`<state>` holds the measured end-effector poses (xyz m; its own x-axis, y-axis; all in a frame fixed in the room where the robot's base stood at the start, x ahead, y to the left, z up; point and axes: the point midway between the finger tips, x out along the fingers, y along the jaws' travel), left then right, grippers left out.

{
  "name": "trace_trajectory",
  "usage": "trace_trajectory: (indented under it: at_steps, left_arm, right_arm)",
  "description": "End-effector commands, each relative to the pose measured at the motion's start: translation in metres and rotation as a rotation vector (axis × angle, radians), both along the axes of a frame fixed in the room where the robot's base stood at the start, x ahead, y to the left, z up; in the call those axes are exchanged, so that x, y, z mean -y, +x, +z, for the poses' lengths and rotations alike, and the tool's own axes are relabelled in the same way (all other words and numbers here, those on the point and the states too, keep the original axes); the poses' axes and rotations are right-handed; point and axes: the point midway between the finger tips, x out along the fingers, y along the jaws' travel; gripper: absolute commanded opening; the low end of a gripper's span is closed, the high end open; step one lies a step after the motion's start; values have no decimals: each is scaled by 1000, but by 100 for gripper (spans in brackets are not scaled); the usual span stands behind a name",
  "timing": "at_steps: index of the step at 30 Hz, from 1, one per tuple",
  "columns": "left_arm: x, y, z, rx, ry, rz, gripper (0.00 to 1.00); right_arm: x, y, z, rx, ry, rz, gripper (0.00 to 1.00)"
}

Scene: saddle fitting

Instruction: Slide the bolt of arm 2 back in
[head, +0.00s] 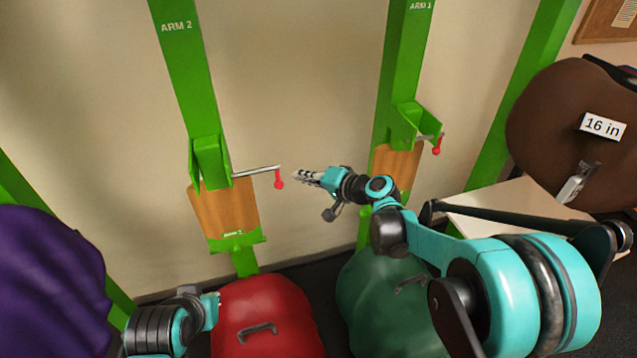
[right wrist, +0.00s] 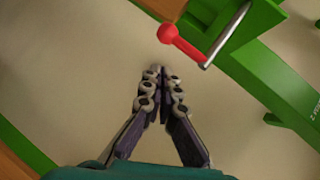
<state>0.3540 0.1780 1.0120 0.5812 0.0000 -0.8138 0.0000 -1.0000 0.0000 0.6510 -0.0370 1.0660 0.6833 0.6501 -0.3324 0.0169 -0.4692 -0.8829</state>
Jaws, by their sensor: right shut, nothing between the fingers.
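The bolt of arm 2 (head: 255,171) is a grey rod that sticks out to the right of the green bracket (head: 210,163) on the arm 2 post. Its bent end carries a red knob (head: 279,181), which hangs down. My right gripper (head: 298,175) is shut and empty, just right of the knob and pointing at it, with a gap in the picture. In the right wrist view the red knob (right wrist: 168,34) and rod (right wrist: 227,35) lie beyond the closed fingertips (right wrist: 164,72), apart from them. Part of my left arm shows at lower left, but I cannot make out its gripper.
The arm 1 post (head: 403,60) has its own bolt with a red knob (head: 437,146). Red (head: 265,315), green (head: 385,300) and purple (head: 45,285) saddles stand low in front. A brown saddle (head: 555,125) labelled 16 in is at right. Bare wall lies between the posts.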

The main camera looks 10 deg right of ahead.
Motion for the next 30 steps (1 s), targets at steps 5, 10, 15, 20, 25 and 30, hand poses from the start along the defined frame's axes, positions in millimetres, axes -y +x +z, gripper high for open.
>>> trace_trajectory:
  at_steps: [5,10,15,20,25,30]
  left_arm:
    - [0,0,-10,0,0,0,0]
    - [0,0,-12,0,0,0,0]
    - [0,0,-12,0,0,0,0]
    - [0,0,-12,0,0,0,0]
    - [0,0,-10,0,0,0,0]
    - [0,0,-8,0,0,0,0]
  right_arm:
    - [-21,-3,-13,0,-1,2,0]
    - [-28,-3,-16,0,-1,1,0]
    - [-28,-3,-15,0,-1,0,0]
    - [-29,-3,-15,0,-1,1,0]
    - [-55,-9,-15,0,-3,7,0]
    - [-98,-18,-15,0,-3,7,0]
